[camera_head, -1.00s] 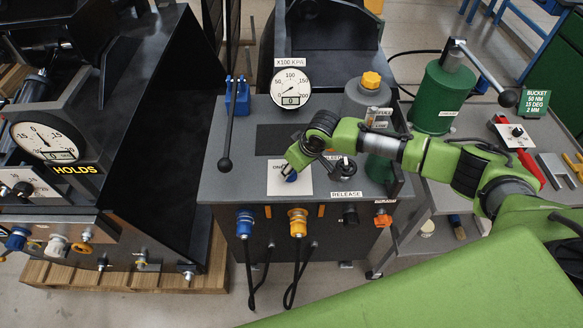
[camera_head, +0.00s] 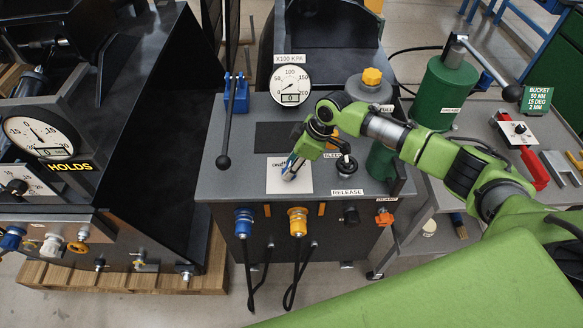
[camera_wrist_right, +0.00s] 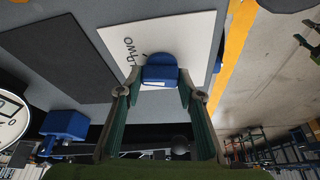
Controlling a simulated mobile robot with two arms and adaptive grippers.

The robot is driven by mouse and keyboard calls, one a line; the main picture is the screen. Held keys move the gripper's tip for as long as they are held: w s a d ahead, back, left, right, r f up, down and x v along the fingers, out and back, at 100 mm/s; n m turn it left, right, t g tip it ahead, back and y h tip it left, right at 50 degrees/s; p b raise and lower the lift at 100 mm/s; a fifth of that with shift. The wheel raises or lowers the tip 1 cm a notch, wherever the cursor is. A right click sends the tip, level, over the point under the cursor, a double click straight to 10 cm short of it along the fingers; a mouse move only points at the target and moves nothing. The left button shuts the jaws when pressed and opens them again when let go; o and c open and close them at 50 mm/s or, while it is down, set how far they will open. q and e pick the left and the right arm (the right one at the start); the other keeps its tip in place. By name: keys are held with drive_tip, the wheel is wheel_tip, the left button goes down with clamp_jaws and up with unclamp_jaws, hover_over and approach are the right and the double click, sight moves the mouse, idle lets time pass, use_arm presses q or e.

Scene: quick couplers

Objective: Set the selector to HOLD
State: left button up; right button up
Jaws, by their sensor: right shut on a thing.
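The selector is a blue knob (camera_wrist_right: 161,70) on a white plate (camera_head: 277,185) on top of the grey console. My right gripper (camera_head: 290,166) reaches down onto it from the upper right. In the right wrist view the two fingers of my right gripper (camera_wrist_right: 160,93) close on both sides of the knob's raised blue bar. In the head view a label starting with ON shows at the plate's upper left. No HOLD mark is legible on the plate, and my gripper hides part of it. My left gripper is not in view.
A black-knobbed lever (camera_head: 224,161) stands left of the plate and a gauge (camera_head: 290,85) behind it. A black knob (camera_head: 346,164) sits close to the right, above the RELEASE label (camera_head: 347,192). Blue and orange couplers (camera_head: 298,222) line the console's front.

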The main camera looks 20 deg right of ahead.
drive_tip(key=shift+w+n+g+y+b, duration=0.15)
drive_tip(key=shift+n+g+y+b, duration=0.2)
drive_tip(key=shift+n+b, duration=0.65)
drive_tip(key=shift+n, duration=0.4)
drive_tip(key=o, duration=1.1)
drive_tip(key=shift+r, duration=0.1)
drive_tip(key=v, duration=1.2)
drive_tip(key=shift+a, duration=0.1)
drive_tip(key=shift+w, duration=0.1)
